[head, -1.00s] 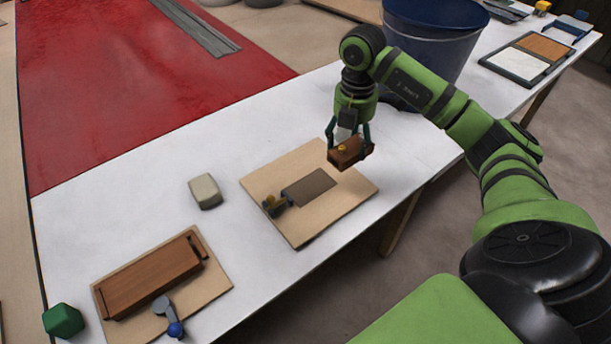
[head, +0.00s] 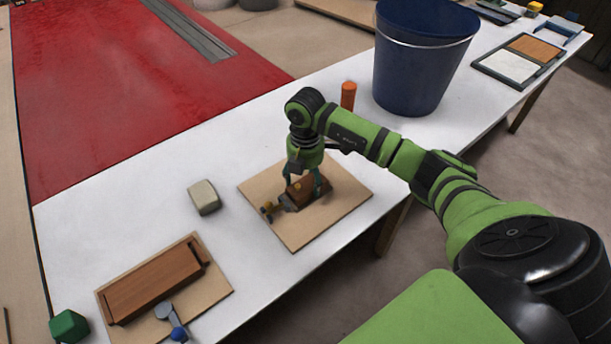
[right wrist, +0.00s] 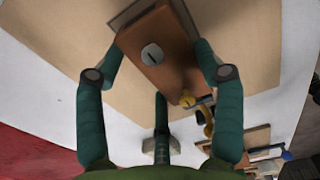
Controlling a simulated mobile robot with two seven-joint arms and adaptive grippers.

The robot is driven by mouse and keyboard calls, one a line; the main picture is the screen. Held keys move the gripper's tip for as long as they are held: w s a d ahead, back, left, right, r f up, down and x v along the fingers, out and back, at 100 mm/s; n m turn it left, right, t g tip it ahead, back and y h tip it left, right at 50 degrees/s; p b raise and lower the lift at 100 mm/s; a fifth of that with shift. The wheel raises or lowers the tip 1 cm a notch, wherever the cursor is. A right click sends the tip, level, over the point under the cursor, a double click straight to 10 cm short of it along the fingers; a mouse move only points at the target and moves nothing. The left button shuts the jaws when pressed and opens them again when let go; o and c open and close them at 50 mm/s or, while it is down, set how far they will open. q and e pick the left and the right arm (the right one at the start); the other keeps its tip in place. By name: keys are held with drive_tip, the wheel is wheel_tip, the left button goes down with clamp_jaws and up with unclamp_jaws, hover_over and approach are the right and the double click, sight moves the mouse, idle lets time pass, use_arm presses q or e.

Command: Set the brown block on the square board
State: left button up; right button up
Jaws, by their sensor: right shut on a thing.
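The brown block (head: 311,188) is between the fingers of my right gripper (head: 303,184), which is shut on it. The block is over the square tan board (head: 345,195), on the dark rectangular patch's area and near the small brass-tipped clamp (head: 268,210). The block and arm hide most of the patch. In the right wrist view the block (right wrist: 165,58) shows a slotted metal disc and a yellow knob, with fingers on both sides. The board (right wrist: 85,50) lies beneath. I cannot tell whether the block touches it. My left gripper is not in view.
A beige block (head: 204,197) stands left of the board. Another board (head: 215,288) holds a long brown piece (head: 155,284) and a blue-knobbed lever (head: 174,325). A green block (head: 68,326), an orange cylinder (head: 348,95) and a blue bucket (head: 420,70) stand on the white table (head: 120,195).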

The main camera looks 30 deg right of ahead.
sight(306, 180)
drive_tip(key=shift+f, duration=0.1)
drive_tip(key=o, duration=1.2)
wheel_tip(306, 180, up, 12)
drive_tip(key=b, duration=0.1)
